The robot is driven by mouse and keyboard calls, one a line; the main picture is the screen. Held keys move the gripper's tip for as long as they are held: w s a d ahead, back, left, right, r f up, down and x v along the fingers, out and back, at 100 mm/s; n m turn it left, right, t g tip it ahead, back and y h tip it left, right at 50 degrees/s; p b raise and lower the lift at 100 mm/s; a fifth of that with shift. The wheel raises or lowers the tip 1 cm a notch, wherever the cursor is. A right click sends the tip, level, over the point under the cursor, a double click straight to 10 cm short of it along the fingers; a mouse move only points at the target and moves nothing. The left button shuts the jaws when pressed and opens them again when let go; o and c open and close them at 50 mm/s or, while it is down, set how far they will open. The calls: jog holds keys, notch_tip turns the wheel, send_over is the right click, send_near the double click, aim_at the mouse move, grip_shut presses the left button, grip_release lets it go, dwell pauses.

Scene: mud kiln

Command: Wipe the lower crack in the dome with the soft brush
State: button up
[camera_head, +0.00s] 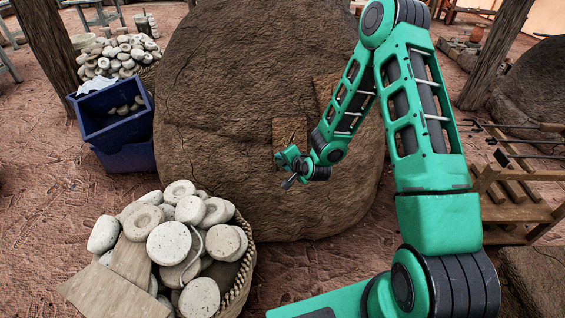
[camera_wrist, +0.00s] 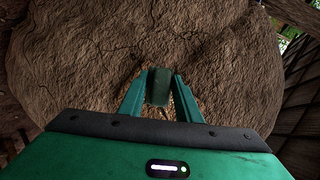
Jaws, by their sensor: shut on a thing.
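The brown mud dome (camera_head: 235,110) fills the middle of the head view and most of the wrist view (camera_wrist: 80,60). Two lighter rectangular patches lie on its face: a lower one (camera_head: 289,128) and an upper one (camera_head: 324,85), partly behind my arm. The lower crack itself is not clear in the head view. My gripper (camera_head: 289,172) is in front of the dome, just below the lower patch. It is shut on a dark green block, apparently the soft brush (camera_wrist: 158,87), between the fingers. The brush's bristles are hard to make out, and I cannot tell whether it touches the dome.
A woven basket (camera_head: 239,277) with pale round stones and boards stands at front left. A blue bin (camera_head: 122,157) stands left of the dome, with another stone pile (camera_head: 118,57) behind. A wooden rack (camera_head: 510,213) with metal rods is at right. Wooden posts (camera_head: 495,55) flank the dome.

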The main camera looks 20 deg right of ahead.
jog(key=w+d+f, duration=0.1)
jog(key=w+f, duration=0.1)
jog(key=w, duration=0.3)
jog(key=shift+w+f, duration=0.2)
jog(key=shift+f, duration=0.15)
jog(key=shift+w+d+f, duration=0.1)
jog(key=shift+w+f, duration=0.1)
jog(key=shift+w, duration=0.2)
jog(key=shift+w+d+f, duration=0.1)
jog(key=shift+w+f, duration=0.05)
jog(key=shift+w, duration=0.25)
dwell(0.9)
jog(key=shift+s+d, duration=0.25)
jog(key=shift+d, duration=0.7)
jog(key=shift+s+d, duration=0.25)
jog(key=shift+d, duration=0.65)
jog(key=shift+s+d, duration=0.15)
jog(key=shift+d, duration=0.8)
jog(key=shift+s+d, duration=0.15)
jog(key=shift+d, duration=0.75)
jog(key=shift+r, duration=0.15)
